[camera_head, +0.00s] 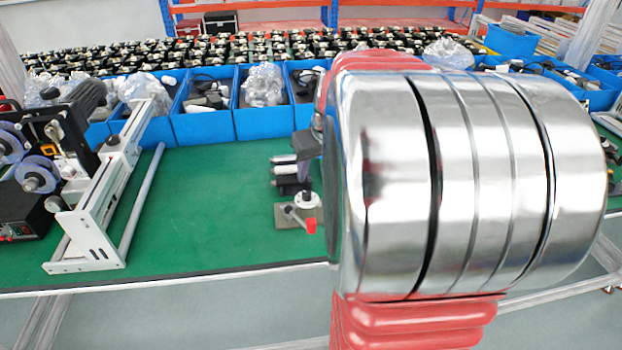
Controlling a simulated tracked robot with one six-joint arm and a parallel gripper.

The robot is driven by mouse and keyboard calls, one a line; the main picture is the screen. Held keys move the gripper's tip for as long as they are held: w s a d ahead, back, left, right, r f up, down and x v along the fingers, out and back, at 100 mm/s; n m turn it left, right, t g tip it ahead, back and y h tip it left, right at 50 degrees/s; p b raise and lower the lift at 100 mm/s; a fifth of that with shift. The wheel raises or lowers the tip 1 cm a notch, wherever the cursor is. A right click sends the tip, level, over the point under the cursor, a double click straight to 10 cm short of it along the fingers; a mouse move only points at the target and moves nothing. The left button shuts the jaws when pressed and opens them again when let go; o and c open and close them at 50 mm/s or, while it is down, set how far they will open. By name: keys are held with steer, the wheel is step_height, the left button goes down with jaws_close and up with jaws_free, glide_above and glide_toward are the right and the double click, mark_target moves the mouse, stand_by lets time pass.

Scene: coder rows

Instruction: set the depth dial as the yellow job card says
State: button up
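I cannot make out a yellow job card or a depth dial in this view. A small device on a grey metal base plate (284,216) stands on the green bench, with a red-tipped lever (310,226) on it. Short dark and silver horizontal cylinders (288,172) show just behind it. My own large silver and red arm link fills the right middle and covers whatever lies behind it. I cannot identify my gripper's fingers anywhere in view.
A machine with clear reels (38,176) and a pale metal frame (95,215) stands on the left of the green bench (200,215). Blue bins (262,124) line the bench's back. Rows of dark devices (190,52) lie beyond. The bench between machine and small device is clear.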

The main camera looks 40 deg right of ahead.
steer(key=shift+v, duration=1.15)
steer(key=shift+m, duration=0.3)
steer(key=s+a+n, duration=0.1)
steer(key=s+a, duration=0.2)
steer(key=a, duration=0.7)
steer(key=s+a+n+t+y, duration=0.1)
steer(key=s+a, duration=0.3)
steer(key=a, duration=0.6)
steer(key=s+a+n, duration=0.2)
steer(key=s+a, duration=0.2)
steer(key=a, duration=0.6)
steer(key=shift+r, duration=0.5)
steer(key=shift+s, duration=0.1)
